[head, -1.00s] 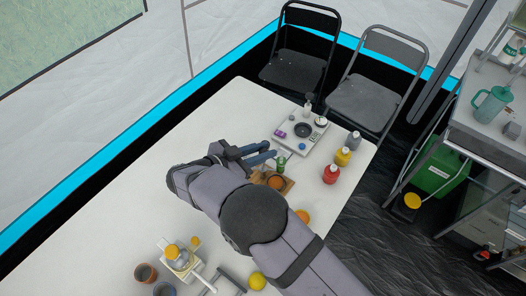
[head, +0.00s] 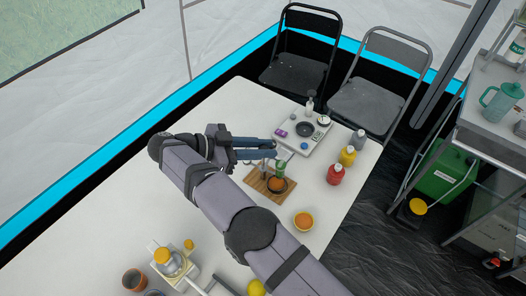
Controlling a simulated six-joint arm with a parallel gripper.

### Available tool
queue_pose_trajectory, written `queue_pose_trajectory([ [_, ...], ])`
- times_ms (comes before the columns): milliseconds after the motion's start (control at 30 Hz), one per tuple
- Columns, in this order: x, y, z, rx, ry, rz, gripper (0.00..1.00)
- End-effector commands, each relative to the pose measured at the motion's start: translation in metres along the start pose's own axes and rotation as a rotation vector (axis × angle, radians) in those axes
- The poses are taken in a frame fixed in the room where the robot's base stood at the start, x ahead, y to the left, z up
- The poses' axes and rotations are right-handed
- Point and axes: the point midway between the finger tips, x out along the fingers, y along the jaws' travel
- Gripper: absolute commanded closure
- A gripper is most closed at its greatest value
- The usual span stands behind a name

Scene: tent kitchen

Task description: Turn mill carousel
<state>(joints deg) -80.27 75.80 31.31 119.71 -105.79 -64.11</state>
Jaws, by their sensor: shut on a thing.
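My gripper (head: 276,150) is at the far middle of the white table, with its blue-grey fingers pointing right. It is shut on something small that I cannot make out. A pale flat piece shows just past the fingertips. Right below them, a small green-topped container (head: 281,168) stands at a wooden board (head: 259,188). The board also bears a dark round dish with orange contents (head: 277,185) and a slim greyish upright piece. I cannot tell for sure which part is the mill carousel. The fingers hide some of the board's far side.
A pale tray (head: 290,131) with a dark disc and small items lies just beyond. Red (head: 335,174), yellow (head: 347,156) and grey (head: 359,141) bottles stand to the right. An orange bowl (head: 303,220) is near my arm. A juicer-like device (head: 172,263) stands front left.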

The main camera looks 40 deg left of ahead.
Motion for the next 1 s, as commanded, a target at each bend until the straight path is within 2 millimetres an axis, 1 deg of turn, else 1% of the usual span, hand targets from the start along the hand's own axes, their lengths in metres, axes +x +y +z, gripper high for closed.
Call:
queue_pose_trajectory([
  [33,-0.0001,-0.0042,-0.0026,0.019,0.0,-0.006,1.0],
  [767,-0.0006,0.0,-0.0049,0.031,-0.006,0.03,1.0],
  [800,-0.0005,0.0,-0.0049,0.031,-0.006,0.03,0.78],
  [867,-0.0005,0.0001,-0.0047,0.03,-0.006,0.031,0.64],
  [900,-0.0005,0.0003,-0.0043,0.03,-0.006,0.031,0.62],
  [1000,-0.0003,0.0008,-0.0033,0.027,-0.007,0.033,0.62],
])
